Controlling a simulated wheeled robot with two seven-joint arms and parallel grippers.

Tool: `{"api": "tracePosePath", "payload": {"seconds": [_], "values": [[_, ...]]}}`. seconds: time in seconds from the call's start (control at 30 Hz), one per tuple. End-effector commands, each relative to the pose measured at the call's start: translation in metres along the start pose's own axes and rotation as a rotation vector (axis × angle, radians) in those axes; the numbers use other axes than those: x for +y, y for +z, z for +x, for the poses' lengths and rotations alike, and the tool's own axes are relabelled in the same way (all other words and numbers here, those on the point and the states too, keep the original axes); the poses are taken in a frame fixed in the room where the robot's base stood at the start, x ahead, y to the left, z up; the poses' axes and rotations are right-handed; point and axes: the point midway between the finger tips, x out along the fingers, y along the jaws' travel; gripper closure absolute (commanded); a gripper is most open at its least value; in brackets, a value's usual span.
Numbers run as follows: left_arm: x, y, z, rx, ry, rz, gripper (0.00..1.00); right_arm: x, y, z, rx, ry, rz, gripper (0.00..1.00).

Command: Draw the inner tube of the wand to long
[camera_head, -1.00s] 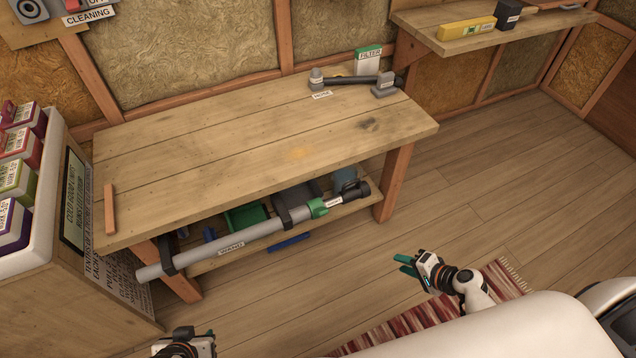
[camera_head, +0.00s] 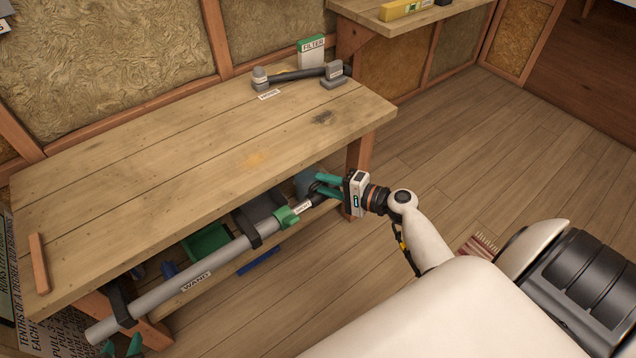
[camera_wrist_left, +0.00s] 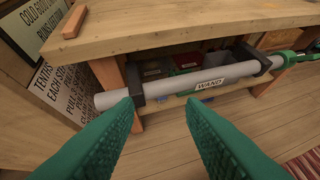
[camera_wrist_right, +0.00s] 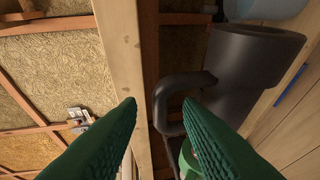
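The wand (camera_head: 165,291) is a long grey tube held in dark brackets along the bench's front. It has a green collar (camera_head: 286,217), a short light inner tube (camera_head: 303,207) and a dark end piece at its right end. My right gripper (camera_head: 322,186) is open at that end piece and partly hides it. In the right wrist view the dark end piece (camera_wrist_right: 245,70) and its loop lie beyond the parted fingers (camera_wrist_right: 160,102). My left gripper (camera_head: 122,346) is open near the wand's left end. In the left wrist view its parted fingers (camera_wrist_left: 160,103) are empty below the wand (camera_wrist_left: 185,82).
The wooden bench (camera_head: 200,165) carries a dark hose (camera_head: 297,74), a filter box (camera_head: 311,50) and a wooden strip (camera_head: 38,262). Its lower shelf holds a green bin (camera_head: 207,241). The bench leg (camera_head: 360,155) stands close to my right gripper. Open floor lies to the right.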

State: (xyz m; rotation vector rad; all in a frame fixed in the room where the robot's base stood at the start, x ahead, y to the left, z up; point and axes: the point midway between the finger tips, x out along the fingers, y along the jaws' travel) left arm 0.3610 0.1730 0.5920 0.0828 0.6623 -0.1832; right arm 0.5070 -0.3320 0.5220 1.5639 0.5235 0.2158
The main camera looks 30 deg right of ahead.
Motion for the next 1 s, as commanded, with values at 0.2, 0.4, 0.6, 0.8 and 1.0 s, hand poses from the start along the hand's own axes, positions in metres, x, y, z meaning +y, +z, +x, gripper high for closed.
{"api": "tracePosePath", "payload": {"seconds": [0.2,0.4,0.6,0.8,1.0], "values": [[-0.002,0.011,0.003,-0.066,-0.004,0.001,0.64,-0.001,0.0,0.023,0.001,0.0,0.002,0.67],[-0.002,0.013,0.003,-0.076,-0.005,0.001,0.64,-0.001,0.0,0.027,0.0,-0.001,0.001,0.67],[-0.002,0.013,0.003,-0.076,-0.005,0.001,0.64,-0.001,0.0,0.026,0.0,-0.001,0.001,0.77],[-0.002,0.013,0.003,-0.075,-0.005,0.001,0.64,-0.001,0.0,0.026,0.0,-0.001,0.001,1.0],[-0.002,0.013,0.003,-0.075,-0.004,0.001,0.64,-0.001,0.0,0.026,0.0,-0.001,0.001,1.0]]}}
